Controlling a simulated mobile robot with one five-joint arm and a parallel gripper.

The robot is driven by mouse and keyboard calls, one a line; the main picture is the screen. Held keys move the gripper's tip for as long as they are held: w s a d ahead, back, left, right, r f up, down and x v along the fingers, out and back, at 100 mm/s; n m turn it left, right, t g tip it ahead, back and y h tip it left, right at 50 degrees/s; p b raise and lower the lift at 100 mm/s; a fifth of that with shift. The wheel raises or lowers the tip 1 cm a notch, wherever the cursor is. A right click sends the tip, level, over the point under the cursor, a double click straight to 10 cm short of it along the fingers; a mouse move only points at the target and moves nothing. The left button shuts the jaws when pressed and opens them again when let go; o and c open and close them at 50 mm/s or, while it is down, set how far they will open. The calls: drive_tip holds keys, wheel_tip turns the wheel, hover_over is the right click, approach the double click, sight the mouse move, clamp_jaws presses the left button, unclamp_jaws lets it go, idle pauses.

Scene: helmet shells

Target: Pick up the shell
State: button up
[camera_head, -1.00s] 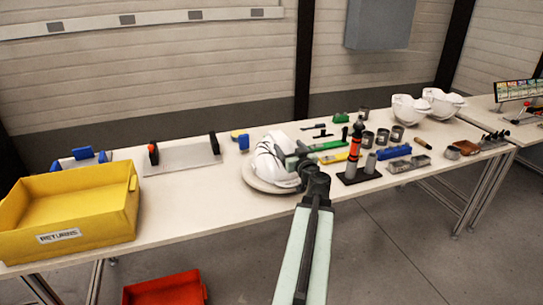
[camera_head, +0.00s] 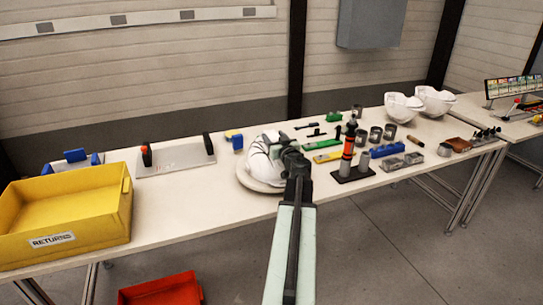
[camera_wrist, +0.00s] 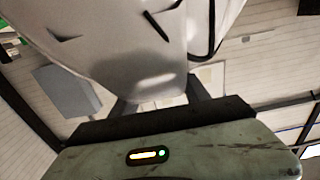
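The white helmet shell (camera_head: 259,157) with dark lines rests on a round pale plate (camera_head: 247,183) near the middle of the table. My gripper (camera_head: 277,147) is at the shell's right side in the head view and hides part of it. In the wrist view the shell (camera_wrist: 120,45) fills the top middle, very close. The fingers of my gripper (camera_wrist: 160,99) stand apart there, with the shell's lower edge between them. The shell covers the fingertips, so contact is not clear. Two more white shells (camera_head: 403,108) (camera_head: 434,101) stand at the back right.
A yellow returns bin (camera_head: 65,255) stands at the left, with a red bin (camera_head: 160,290) below the table. A black stand with an orange-and-black tool (camera_head: 348,155) is close to the right of my gripper, among several cups and tools. The front table strip is clear.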

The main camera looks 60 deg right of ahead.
clamp_jaws()
